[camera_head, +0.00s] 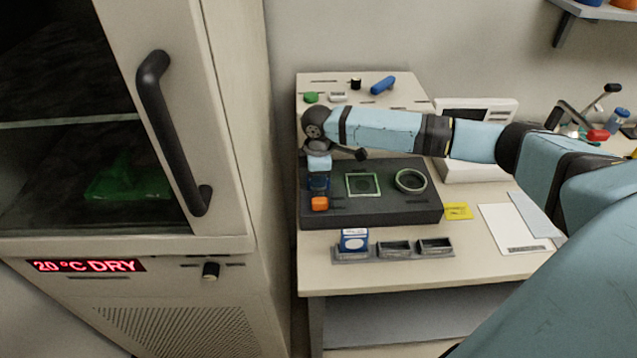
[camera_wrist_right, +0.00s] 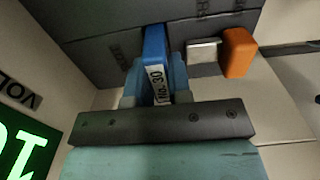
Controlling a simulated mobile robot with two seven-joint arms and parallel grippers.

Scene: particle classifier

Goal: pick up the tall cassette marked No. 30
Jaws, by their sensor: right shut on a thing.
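The tall blue cassette (camera_wrist_right: 155,48) with a white label reading No. 30 is between the fingers of my right gripper (camera_wrist_right: 155,85) in the right wrist view. The fingers are shut on it from both sides. In the head view my right gripper (camera_head: 318,180) is at the left part of the dark device (camera_head: 415,215), and the cassette is mostly hidden there by the gripper. I cannot tell whether the cassette is clear of the device. My left gripper is not in view.
An orange block (camera_head: 319,204) sits just in front of the gripper. A green square frame (camera_head: 363,184) and a pale ring (camera_head: 410,180) are on the device. A grey rack (camera_head: 365,256) in front holds a blue-and-white box (camera_head: 354,240). A cabinet (camera_head: 225,120) stands at left.

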